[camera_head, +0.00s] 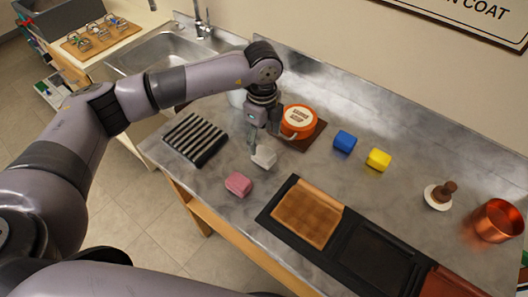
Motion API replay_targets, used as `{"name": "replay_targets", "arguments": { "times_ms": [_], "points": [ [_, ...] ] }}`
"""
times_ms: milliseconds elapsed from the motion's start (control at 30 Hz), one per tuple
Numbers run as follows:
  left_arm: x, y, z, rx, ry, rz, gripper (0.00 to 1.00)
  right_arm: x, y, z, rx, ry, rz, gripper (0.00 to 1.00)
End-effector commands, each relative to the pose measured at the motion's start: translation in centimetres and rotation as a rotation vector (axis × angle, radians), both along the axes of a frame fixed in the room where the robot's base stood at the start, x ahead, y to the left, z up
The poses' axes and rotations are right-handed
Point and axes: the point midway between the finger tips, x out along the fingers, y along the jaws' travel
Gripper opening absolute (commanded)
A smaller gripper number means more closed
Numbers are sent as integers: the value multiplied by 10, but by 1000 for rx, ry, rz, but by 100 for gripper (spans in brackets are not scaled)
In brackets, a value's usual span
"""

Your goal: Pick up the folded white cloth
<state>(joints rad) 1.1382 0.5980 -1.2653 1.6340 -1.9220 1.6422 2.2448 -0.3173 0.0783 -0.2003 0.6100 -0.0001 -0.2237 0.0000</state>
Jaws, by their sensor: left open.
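The folded white cloth (265,157) lies on the grey metal worktop (215,188), near the middle of the picture. My left gripper (262,138) is directly above it and points down, with its fingers close to the cloth's top and left side. The gripper is open. I cannot tell whether a finger touches the cloth. The gripper hides part of the cloth's far side. My right gripper is not in view.
A pink folded cloth (238,184) lies just in front. An orange round tin (299,121) stands close behind on a brown board (314,137). A striped black rack (195,138) is to the left. Blue (344,141) and yellow (378,159) blocks stand right. Black trays (374,255) lie front right.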

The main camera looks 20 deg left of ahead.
Motion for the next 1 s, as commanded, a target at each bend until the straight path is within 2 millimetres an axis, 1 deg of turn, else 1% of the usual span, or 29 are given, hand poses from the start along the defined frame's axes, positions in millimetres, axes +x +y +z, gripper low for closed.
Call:
{"name": "replay_targets", "arguments": {
  "times_ms": [33,100,200,300,467,500,600,700,867,900,1000],
  "points": [
    [0,-1,-6,-1,2,0,67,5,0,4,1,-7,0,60],
    [0,0,-13,-1,1,0,67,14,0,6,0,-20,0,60],
    [0,-1,-19,-1,-1,-1,67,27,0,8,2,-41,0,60],
    [0,0,-25,-1,2,-1,67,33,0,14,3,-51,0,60],
    [0,5,-48,0,5,0,67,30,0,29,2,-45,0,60],
    [1,4,-55,-1,2,-1,67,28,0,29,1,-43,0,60],
    [1,4,-67,-1,1,-1,67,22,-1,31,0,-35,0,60],
    [1,4,-72,-1,0,-1,67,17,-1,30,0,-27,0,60],
    [1,4,-72,-1,-1,-1,67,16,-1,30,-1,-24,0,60],
    [1,4,-72,-1,-1,-1,66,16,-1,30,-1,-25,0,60],
    [1,4,-72,-1,-1,-1,59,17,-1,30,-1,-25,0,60]
  ]
}}
